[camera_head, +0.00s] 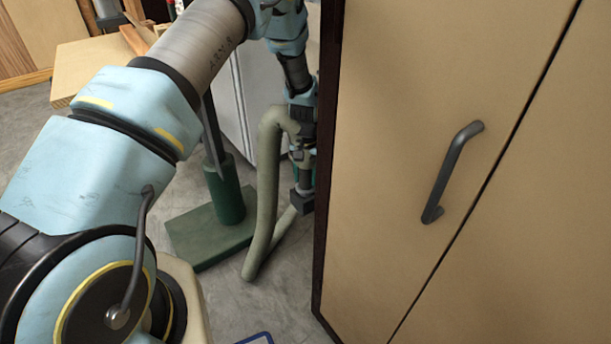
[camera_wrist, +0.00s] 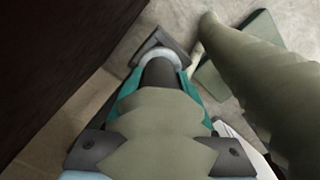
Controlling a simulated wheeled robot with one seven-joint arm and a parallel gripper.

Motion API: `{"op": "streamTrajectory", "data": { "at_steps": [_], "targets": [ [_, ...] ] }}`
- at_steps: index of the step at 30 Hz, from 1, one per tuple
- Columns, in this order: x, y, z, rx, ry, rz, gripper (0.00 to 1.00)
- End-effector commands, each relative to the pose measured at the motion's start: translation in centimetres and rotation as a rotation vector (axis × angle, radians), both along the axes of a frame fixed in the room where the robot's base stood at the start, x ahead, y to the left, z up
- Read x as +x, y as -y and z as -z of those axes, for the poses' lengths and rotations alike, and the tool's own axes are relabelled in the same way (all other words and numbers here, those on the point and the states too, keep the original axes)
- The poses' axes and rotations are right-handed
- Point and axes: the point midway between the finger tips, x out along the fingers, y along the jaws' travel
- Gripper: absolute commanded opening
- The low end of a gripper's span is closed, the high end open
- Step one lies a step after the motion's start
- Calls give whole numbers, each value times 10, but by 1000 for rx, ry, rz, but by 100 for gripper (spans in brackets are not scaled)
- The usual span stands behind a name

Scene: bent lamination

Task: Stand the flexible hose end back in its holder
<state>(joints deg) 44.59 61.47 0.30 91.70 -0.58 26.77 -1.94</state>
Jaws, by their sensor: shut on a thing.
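My gripper (camera_head: 303,165) is beside the near edge of the cabinet in the head view. It is shut on the grey-green flexible hose (camera_head: 267,190) near its end. In the wrist view, my gripper (camera_wrist: 158,95) has teal fingers on both sides of the hose end (camera_wrist: 158,72), which has a dark sleeve, a pale ring and a squarish dark tip. The tip (camera_head: 302,202) points down in the head view. The hose loops over and down to the floor at left. A green stand (camera_head: 228,195) with a flat base is left of the hose; I cannot tell whether it is the holder.
A tall wooden cabinet (camera_head: 400,130) with a dark edge and handle (camera_head: 455,170) stands close on the right. A pale grey panel (camera_head: 240,95) is behind the hose. Wooden boards (camera_head: 90,65) lie at the back left. Grey floor (camera_head: 225,285) shows in front of the stand.

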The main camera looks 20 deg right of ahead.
Motion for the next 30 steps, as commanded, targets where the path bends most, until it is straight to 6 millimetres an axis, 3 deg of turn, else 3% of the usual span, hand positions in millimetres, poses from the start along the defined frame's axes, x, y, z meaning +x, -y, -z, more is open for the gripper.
{"op": "streamTrajectory", "data": {
  "at_steps": [9,10,19,30],
  "targets": [
    [0,0,15,0,0,0,1],
    [0,0,15,-1,1,0,54],
    [0,0,14,0,0,0,88],
    [0,0,7,-1,1,0,88]
  ]
}}
